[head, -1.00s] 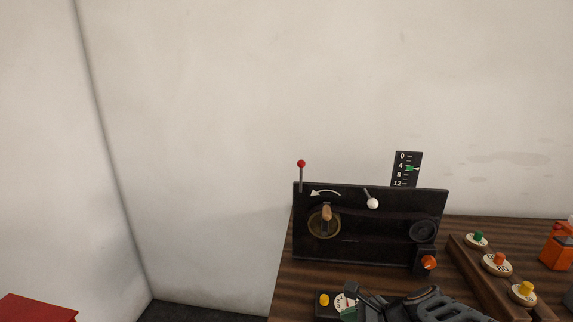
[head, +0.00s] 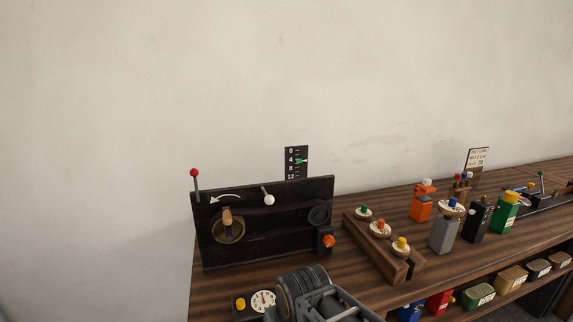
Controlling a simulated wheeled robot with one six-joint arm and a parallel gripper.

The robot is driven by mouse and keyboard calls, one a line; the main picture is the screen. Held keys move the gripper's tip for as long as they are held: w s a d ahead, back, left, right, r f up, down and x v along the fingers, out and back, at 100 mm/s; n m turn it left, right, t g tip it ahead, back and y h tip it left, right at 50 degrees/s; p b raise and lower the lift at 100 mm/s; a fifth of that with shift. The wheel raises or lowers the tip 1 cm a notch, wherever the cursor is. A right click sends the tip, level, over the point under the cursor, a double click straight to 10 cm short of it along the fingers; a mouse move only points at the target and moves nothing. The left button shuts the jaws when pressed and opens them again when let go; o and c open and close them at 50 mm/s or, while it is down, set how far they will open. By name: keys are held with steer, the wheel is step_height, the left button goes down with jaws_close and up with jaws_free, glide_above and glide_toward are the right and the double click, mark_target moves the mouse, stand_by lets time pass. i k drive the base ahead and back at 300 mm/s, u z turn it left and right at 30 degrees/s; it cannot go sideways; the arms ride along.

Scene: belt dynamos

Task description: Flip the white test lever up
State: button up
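The white test lever (head: 269,200) is a short rod with a white ball, on the upper middle of an upright black panel (head: 270,244). Its ball hangs down and slightly right of its pivot. A dark ridged part of my arm shows at the bottom centre of the head view, below and in front of the panel, apart from the lever. I cannot make out my gripper's fingers there.
A red-knobbed rod (head: 195,179) stands at the panel's left edge. A wooden crank handle (head: 227,217) and an orange knob (head: 329,241) are on the panel. A small dial box (head: 262,301) lies in front. A wooden block with coloured buttons (head: 369,246) stands to the right.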

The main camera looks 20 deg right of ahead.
mark_target(269, 199)
steer(key=k, duration=0.5)
steer(key=u, duration=1.05)
steer(key=i, duration=0.2)
steer(key=u, duration=0.05)
